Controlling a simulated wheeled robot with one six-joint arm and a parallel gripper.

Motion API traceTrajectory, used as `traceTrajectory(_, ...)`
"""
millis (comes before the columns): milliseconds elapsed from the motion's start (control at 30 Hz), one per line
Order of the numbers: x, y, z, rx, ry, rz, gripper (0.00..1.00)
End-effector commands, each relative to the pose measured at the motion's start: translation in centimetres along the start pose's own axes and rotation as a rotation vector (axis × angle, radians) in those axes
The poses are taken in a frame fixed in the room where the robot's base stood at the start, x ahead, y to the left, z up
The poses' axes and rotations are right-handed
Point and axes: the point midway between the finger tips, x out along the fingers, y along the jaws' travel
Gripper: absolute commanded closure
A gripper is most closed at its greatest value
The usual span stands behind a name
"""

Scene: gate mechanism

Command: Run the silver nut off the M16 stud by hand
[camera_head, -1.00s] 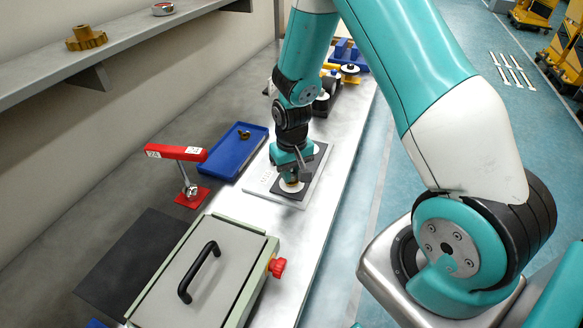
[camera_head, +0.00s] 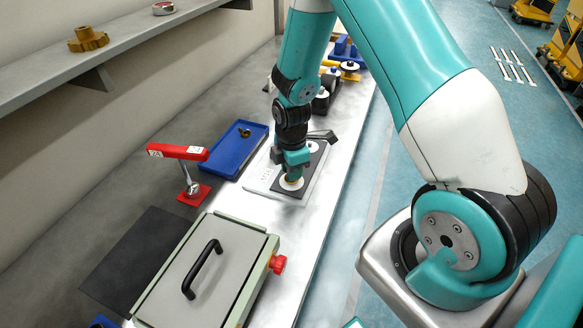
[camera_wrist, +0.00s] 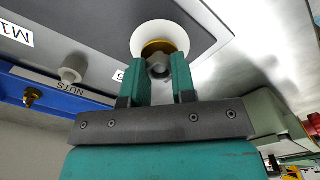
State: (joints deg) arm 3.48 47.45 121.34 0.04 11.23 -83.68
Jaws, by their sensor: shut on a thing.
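My gripper (camera_head: 292,170) points down at the near end of a dark plate. In the wrist view its two teal fingers (camera_wrist: 161,75) are shut on a small grey piece, which looks like the silver nut (camera_wrist: 159,69). A brass-coloured ring (camera_wrist: 158,47) lies just beyond the fingertips, against a white round disc (camera_wrist: 165,31). The disc also shows under the gripper in the head view (camera_head: 291,185). The stud itself is mostly hidden by the nut and fingers. A label starting "M1" (camera_wrist: 15,34) is on the plate, cut off by the picture edge.
A blue tray (camera_head: 222,171), labelled NUTS in the wrist view, holds a brass piece (camera_wrist: 33,97). A red-handled lever (camera_head: 177,152) stands left of it. A box with a black handle (camera_head: 202,268) is nearer. A second white disc (camera_head: 312,147) sits farther along the plate.

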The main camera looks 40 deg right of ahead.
Motion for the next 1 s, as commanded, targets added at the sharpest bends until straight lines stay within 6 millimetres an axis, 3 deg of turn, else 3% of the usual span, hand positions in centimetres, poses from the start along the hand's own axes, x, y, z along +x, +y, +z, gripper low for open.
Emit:
traceTrajectory(667, -1.5, 0.0, 0.0, 0.008, 0.001, 0.001, 0.96)
traceTrajectory(1000, -4.4, 0.0, 0.0, 0.009, 0.001, 0.001, 0.96)
